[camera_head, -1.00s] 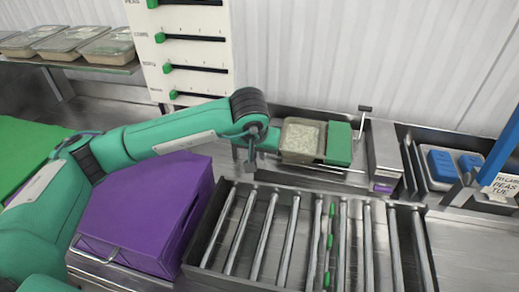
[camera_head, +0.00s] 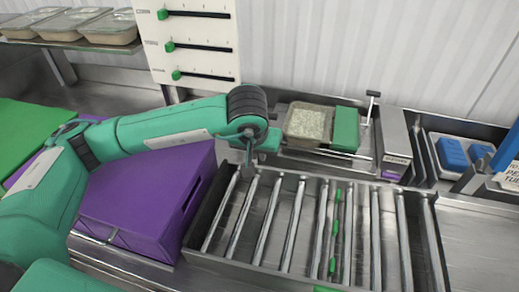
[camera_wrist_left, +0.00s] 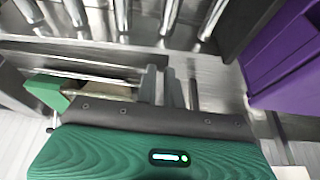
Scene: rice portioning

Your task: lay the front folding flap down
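My left gripper (camera_head: 248,158) points down at the left end of the metal station that holds a rice container (camera_head: 308,124) and a green block (camera_head: 346,129). In the left wrist view its fingers (camera_wrist_left: 160,85) appear as narrow grey plates close together; whether they are open or shut is unclear. A thin metal rail (camera_head: 335,154) runs along the station's front. I cannot tell for certain which part is the front folding flap or whether it is upright or flat. My right gripper is not in view.
A roller bed (camera_head: 312,222) with metal rollers and green pieces lies in front of the station. A purple box (camera_head: 150,195) stands to its left, under my left arm. Blue blocks (camera_head: 453,153) sit in a tray at right. A slider panel (camera_head: 190,40) and filled containers (camera_head: 108,28) are behind.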

